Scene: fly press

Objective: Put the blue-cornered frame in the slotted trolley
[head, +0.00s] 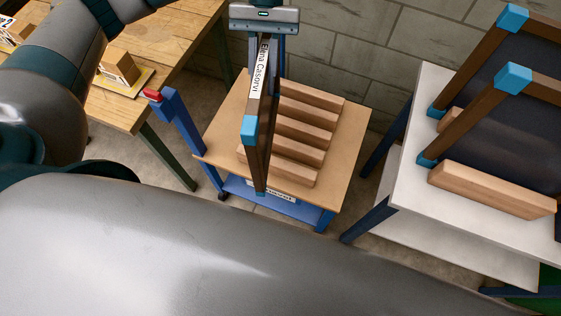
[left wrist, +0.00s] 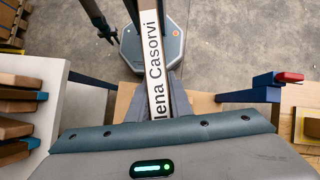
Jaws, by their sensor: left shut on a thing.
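The brown frame (head: 257,155) with blue corners is seen almost edge-on in the head view. A white name strip (head: 259,70) runs along its top edge; it also shows in the left wrist view (left wrist: 156,60). My left gripper (head: 266,72) is shut on this top edge, one finger on each side. The frame hangs in front of the slotted trolley (head: 343,130), covering part of its wooden bars (head: 303,134). Its lower corner overlaps the trolley's front edge in the picture. I cannot tell whether it touches the trolley.
A white table (head: 408,190) at the right holds two more blue-cornered frames (head: 513,78) between wooden blocks (head: 490,190). A wooden workbench (head: 165,55) stands at the left. The trolley has a blue post with a red tip (head: 152,96). A block wall (head: 350,45) stands behind.

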